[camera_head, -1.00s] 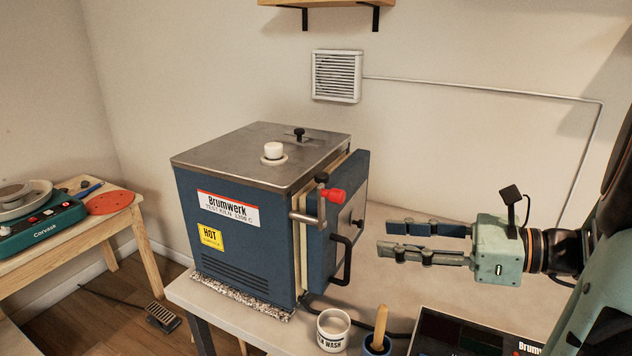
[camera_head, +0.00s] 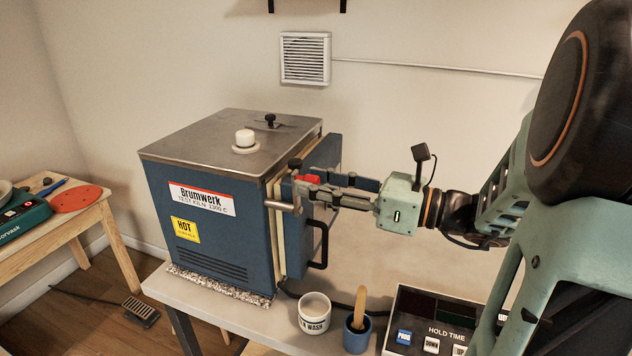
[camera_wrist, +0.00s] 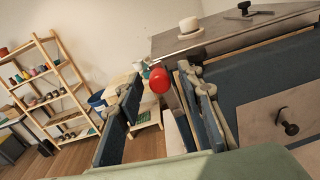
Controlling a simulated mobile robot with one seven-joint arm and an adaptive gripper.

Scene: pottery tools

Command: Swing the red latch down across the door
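The blue kiln (camera_head: 215,245) stands on the table, with its door (camera_head: 325,150) on the right side. A pale strip shows between body and door. The latch has a metal post and bar (camera_head: 283,206) at the door's near edge, and a red knob (camera_head: 308,179). The post stands upright. My gripper (camera_head: 313,183) reaches in from the right at knob height; its near finger partly hides the knob. In the wrist view the red knob (camera_wrist: 160,80) shows between the spread fingers, nearer the right one. Contact cannot be told.
The black door handle (camera_head: 322,245) sticks out below my gripper. A white cup (camera_head: 314,312), a blue pot with a wooden tool (camera_head: 357,333) and a control box (camera_head: 440,325) stand at the table's front. A white lid plug (camera_head: 245,141) tops the kiln.

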